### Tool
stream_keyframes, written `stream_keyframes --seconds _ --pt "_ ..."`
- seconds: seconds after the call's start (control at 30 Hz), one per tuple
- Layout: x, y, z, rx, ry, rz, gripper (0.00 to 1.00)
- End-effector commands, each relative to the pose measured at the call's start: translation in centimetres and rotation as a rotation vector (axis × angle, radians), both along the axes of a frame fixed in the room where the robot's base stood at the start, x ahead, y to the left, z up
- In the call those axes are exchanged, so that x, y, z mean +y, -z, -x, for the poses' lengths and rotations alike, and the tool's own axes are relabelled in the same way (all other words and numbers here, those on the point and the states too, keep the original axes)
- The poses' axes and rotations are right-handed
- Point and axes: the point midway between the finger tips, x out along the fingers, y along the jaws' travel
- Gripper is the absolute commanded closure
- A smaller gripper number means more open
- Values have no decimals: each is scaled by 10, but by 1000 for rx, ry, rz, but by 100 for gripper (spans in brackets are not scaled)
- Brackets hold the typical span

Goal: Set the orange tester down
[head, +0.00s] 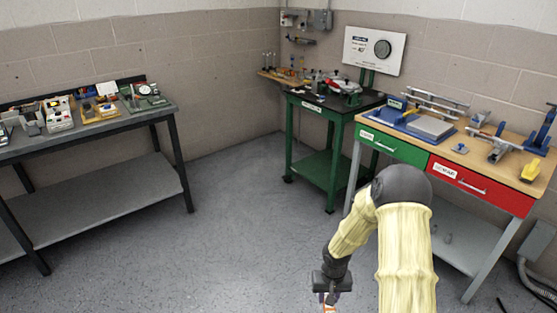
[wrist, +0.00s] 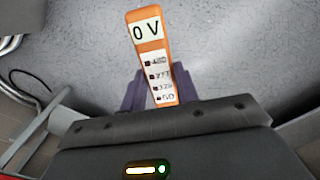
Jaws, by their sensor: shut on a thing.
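The orange tester (wrist: 163,51) is long and narrow, with a white "0 V" label near its far end and several marked rows below it. It points away from my gripper (wrist: 160,98) in the wrist view. My gripper is shut on the tester, with its dark fingers on either side. In the head view my gripper (head: 330,296) is low at the bottom, over open floor, and only a small orange and white part of the tester (head: 329,308) shows at the frame edge. The rest of the tester is cut off there.
A dark bench (head: 85,133) with several instruments and tools stands at the left. A green table (head: 330,107) stands in the back corner. A wooden-topped bench (head: 450,150) with green and red drawers and several tools is at the right. The middle floor (head: 230,220) is clear.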

Motion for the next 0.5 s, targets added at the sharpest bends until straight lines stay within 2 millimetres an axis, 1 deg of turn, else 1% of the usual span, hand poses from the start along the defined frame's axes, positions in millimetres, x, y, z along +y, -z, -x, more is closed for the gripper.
stream_keyframes --seconds 0.03,0.3,0.4,0.5 --pt "0 -17 1 1 -1 0 100" --pt "1 -53 5 3 -3 -2 100" --pt "1 -64 7 4 -4 -2 100" --pt "1 -70 8 5 -4 -4 100"
